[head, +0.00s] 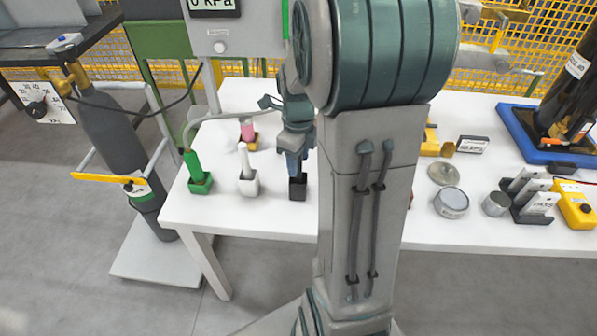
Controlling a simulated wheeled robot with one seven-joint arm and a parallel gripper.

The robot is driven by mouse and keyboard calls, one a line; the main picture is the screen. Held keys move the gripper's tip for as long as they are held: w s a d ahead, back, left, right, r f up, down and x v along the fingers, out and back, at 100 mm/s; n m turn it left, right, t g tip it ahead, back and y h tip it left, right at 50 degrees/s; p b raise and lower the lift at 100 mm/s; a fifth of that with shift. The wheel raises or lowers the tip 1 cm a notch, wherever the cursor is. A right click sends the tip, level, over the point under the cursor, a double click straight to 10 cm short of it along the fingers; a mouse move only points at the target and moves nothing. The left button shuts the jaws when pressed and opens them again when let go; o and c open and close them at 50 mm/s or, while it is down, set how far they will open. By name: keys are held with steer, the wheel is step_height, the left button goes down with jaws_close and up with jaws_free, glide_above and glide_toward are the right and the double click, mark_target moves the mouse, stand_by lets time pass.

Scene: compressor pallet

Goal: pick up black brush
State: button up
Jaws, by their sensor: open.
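A small black holder (298,187) stands on the white table, just left of my arm's column. My gripper (294,160) is directly above it in the picture, pointing down, with its fingers at the holder's top. The fingers are open, though the gap between them is hard to see from here. The black brush cannot be made out; my gripper covers the space above the black holder. Whether the fingers touch anything is unclear.
Left of my gripper stand a white brush (245,163) and a green brush (193,166) in holders. A pink item (247,130) stands behind. My arm hides the table's middle. Gauges, including a round one (451,202), and a blue tray (545,152) are right.

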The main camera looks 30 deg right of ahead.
steer(key=shift+c, duration=0.3)
jaws_close()
